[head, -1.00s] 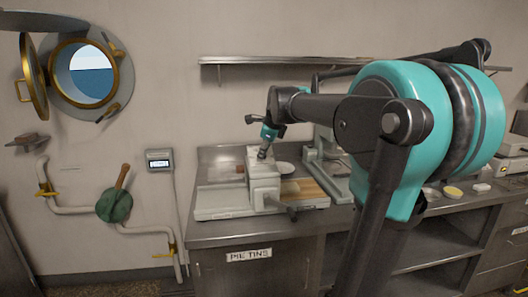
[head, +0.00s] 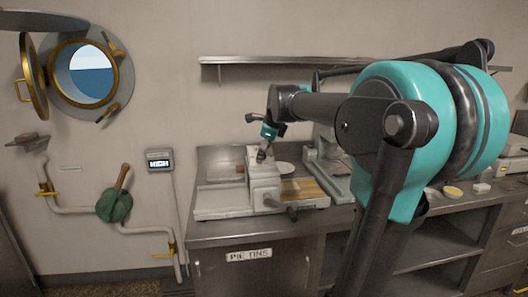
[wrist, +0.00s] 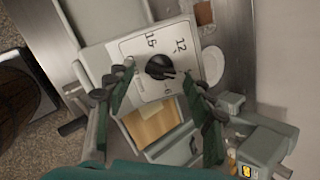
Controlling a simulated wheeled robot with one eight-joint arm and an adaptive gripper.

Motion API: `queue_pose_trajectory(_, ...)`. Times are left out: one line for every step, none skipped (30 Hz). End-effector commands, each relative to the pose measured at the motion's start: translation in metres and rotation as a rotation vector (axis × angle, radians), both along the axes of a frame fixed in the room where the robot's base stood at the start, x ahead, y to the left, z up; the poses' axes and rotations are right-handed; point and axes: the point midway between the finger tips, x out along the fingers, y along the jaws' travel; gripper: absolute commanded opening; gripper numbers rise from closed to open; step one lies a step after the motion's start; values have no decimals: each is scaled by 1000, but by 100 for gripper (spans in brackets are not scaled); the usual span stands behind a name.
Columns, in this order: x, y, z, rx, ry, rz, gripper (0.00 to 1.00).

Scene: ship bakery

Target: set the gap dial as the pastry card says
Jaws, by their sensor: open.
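The gap dial (wrist: 159,67) is a black round knob on the pale top plate of a small dough-rolling machine (head: 264,182). Printed numbers 16 and 12 read on the plate beside it; another mark nearer my gripper is too small to read surely. My gripper (wrist: 159,76) is open above the dial, with one green-and-black finger on each side of it in the wrist view. I cannot tell whether either finger touches the knob. In the head view my gripper (head: 262,156) points down at the machine's top. I cannot make out a pastry card.
The machine stands on a steel counter (head: 215,231) labelled "PIE TINS". A wooden board (head: 304,189) and a white plate (wrist: 212,64) lie close to it. A wall display (head: 159,161) appears to read "HIGH". Another appliance (head: 328,158) stands right of the machine.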

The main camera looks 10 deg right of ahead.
Motion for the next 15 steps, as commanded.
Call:
queue_pose_trajectory(-3,-1,4,1,0,-1,53)
queue_pose_trajectory(-6,-1,8,1,0,-1,53)
queue_pose_trajectory(-9,-2,13,1,0,-1,53)
queue_pose_trajectory(-12,-3,17,1,0,-1,53)
queue_pose_trajectory(-15,-3,22,1,0,-2,53)
queue_pose_trajectory(-20,-4,29,1,0,-2,53)
queue_pose_trajectory(-23,-5,34,1,0,-2,53)
queue_pose_trajectory(-27,-6,39,1,0,-2,53)
queue_pose_trajectory(-32,-7,46,1,0,-1,53)
queue_pose_trajectory(-35,-7,51,1,0,-1,53)
queue_pose_trajectory(-38,-8,57,1,0,-1,53)
queue_pose_trajectory(-42,-9,63,0,0,0,53)
queue_pose_trajectory(-46,-9,67,0,0,0,53)
queue_pose_trajectory(-49,-10,71,0,0,0,53)
queue_pose_trajectory(-52,-11,76,-1,1,0,53)
